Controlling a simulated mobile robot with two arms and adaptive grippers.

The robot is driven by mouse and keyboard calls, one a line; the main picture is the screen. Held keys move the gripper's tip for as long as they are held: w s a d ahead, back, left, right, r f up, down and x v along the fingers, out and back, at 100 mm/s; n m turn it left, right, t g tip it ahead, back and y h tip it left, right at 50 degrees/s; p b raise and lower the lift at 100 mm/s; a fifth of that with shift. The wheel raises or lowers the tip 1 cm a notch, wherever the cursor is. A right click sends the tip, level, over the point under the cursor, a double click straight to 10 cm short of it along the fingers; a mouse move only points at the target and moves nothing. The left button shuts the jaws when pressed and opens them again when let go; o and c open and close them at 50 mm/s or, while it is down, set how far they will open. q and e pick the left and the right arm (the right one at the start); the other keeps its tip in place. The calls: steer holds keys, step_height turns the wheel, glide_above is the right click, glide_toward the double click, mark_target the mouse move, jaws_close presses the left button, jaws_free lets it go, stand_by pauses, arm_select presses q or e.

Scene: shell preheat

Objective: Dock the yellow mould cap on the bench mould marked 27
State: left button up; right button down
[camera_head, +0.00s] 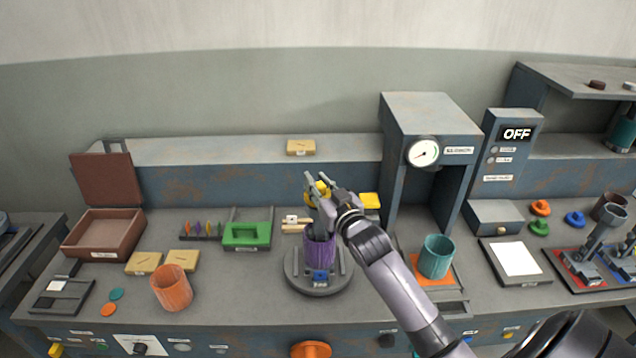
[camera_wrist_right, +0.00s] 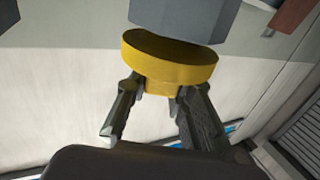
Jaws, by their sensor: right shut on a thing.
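My right gripper (camera_head: 318,186) is shut on the yellow mould cap (camera_head: 320,191). In the right wrist view, the same cap (camera_wrist_right: 170,62) is a wide yellow disc with a narrower part between the fingertips (camera_wrist_right: 158,88). The cap is above the purple cup (camera_head: 320,249) in the head view; I cannot tell the gap. A blue-grey block (camera_wrist_right: 180,18) is behind or against the cap in the wrist view; contact is unclear. No mark 27 is readable, so I cannot tell which thing is that mould. My left gripper is not in view.
The purple cup stands on a round grey stand (camera_head: 318,287). An orange cup (camera_head: 172,288) and a brown open box (camera_head: 104,236) are at left. A gauge press (camera_head: 432,125) with a teal cup (camera_head: 436,257) stands right of my arm. Tan plates (camera_head: 144,263) lie at left.

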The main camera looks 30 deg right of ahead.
stand_by(0.6)
steer(key=shift+f, duration=0.55)
steer(key=c, duration=1.7)
jaws_free()
steer(key=shift+s, duration=0.1)
steer(key=shift+s+a+p, duration=0.2)
steer(key=shift+s+p, duration=0.35)
steer(key=shift+s, duration=0.75)
steer(key=shift+s+a+p, duration=0.15)
steer(key=shift+s+p, duration=0.4)
steer(key=shift+s, duration=0.7)
steer(key=p, duration=0.2)
glide_toward(322, 191)
steer(key=shift+w, duration=0.45)
steer(key=shift+f, duration=0.15)
